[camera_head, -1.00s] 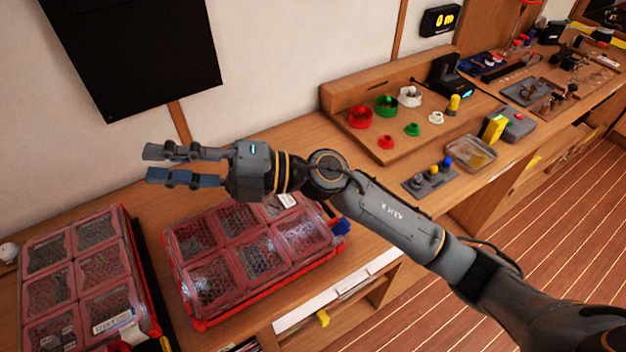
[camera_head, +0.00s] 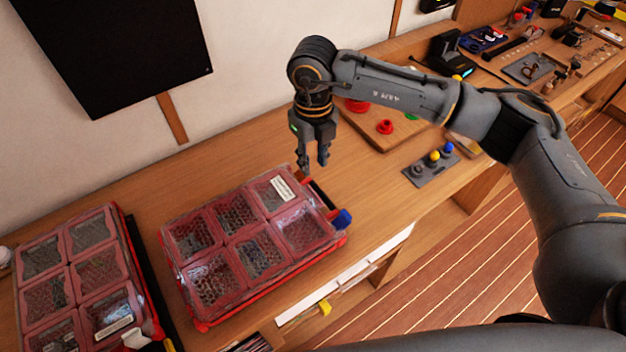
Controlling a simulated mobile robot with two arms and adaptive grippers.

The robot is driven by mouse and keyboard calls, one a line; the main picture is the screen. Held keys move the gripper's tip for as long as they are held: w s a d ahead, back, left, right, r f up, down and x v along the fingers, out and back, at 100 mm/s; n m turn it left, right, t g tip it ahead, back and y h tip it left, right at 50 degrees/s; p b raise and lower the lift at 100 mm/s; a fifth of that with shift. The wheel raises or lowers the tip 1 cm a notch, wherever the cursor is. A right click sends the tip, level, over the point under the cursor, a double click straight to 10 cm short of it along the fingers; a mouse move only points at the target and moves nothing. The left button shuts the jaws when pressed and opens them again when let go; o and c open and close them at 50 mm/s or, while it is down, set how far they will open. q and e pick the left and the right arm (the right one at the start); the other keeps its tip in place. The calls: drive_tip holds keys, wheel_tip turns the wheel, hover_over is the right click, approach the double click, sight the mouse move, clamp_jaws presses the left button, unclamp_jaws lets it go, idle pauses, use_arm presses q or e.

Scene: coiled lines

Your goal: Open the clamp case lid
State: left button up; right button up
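Two red cases with clear compartment lids lie on the wooden bench; I cannot tell from labels which is the clamp case. The middle case (camera_head: 250,240) is shut, with a white label on its lid and a blue latch (camera_head: 341,218) at its right edge. The left case (camera_head: 80,280) is also shut, partly cut off at the frame's edge. My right gripper (camera_head: 314,166) points down just beyond the middle case's far right corner. Its two fingers are apart with nothing between them. It seems apart from the case. My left gripper is not in view.
A small panel with yellow and blue knobs (camera_head: 432,165) sits right of the middle case. A wooden board with red and green parts (camera_head: 385,127) is behind my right arm. The bench (camera_head: 225,155) behind the cases is clear.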

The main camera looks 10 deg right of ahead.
sight(313, 190)
wheel_tip(313, 190, down, 9)
drive_tip(key=p, duration=0.2)
drive_tip(key=shift+f+p, duration=0.2)
drive_tip(key=shift+p, duration=0.15)
clamp_jaws()
